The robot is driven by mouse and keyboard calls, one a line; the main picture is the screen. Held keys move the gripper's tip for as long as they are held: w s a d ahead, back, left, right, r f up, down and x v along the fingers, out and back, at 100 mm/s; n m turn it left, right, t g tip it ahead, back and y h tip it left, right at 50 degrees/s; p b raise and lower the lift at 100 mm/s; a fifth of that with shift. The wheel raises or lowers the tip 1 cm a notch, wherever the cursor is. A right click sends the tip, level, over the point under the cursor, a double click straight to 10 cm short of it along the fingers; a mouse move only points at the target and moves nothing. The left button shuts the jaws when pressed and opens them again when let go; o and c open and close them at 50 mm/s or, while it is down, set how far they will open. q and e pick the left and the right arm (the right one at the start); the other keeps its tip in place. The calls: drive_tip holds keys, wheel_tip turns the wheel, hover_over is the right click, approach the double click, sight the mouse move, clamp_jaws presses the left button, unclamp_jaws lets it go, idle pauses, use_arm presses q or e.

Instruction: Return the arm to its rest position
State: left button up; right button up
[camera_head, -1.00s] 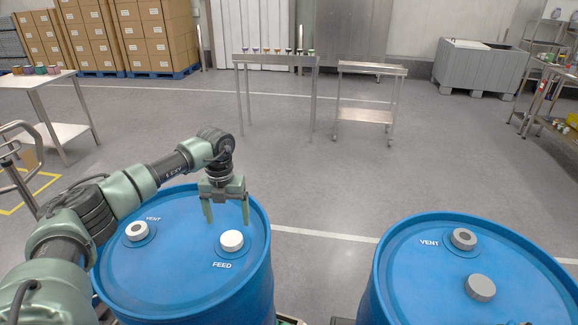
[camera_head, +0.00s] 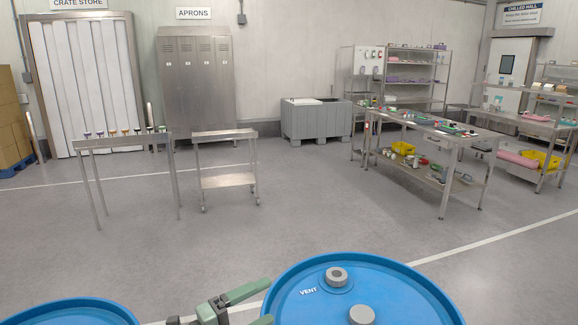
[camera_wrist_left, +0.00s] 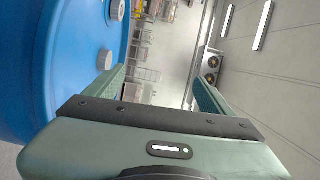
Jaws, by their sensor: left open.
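My left gripper (camera_head: 268,301) shows at the bottom edge of the head view, its green fingers spread and pointing right. It is in front of the left side of a blue drum (camera_head: 395,290). In the left wrist view the open fingers (camera_wrist_left: 158,85) have nothing held between them, and the blue drum (camera_wrist_left: 40,70) fills the left side. Most of my left arm is out of the head view. My right gripper is not in view.
Another blue drum (camera_head: 70,313) is cut off at the bottom left. A narrow steel table (camera_head: 125,140) holding a row of small items, a steel cart (camera_head: 226,181) and a grey bin (camera_head: 315,122) stand farther back. A workbench (camera_head: 440,135) is at right. The middle floor is clear.

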use_arm(q)
drive_tip(key=s+a+f+n+t+y, duration=0.2)
drive_tip(key=s+a+f+n+y, duration=0.2)
drive_tip(key=a+n+y, duration=0.55)
drive_tip(key=s+a+f+n+t+y, duration=0.2)
drive_tip(key=s+a+f+n+y, duration=0.3)
drive_tip(key=n, duration=0.8)
drive_tip(key=s+f+n+g, duration=0.2)
drive_tip(key=s+f+g, duration=0.4)
drive_tip(key=s, duration=0.5)
drive_tip(key=s+f+n+g, duration=0.2)
drive_tip(key=s+f+g, duration=0.3)
drive_tip(key=s, duration=0.6)
wheel_tip(320, 180, down, 27)
drive_tip(key=s+g, duration=0.2)
drive_tip(key=s, duration=0.1)
drive_tip(key=s+a+f, duration=0.2)
drive_tip(key=s+f, duration=1.2)
drive_tip(key=s, duration=0.1)
drive_tip(key=shift+s+a+f+m+g, duration=0.4)
drive_tip(key=shift+m, duration=0.05)
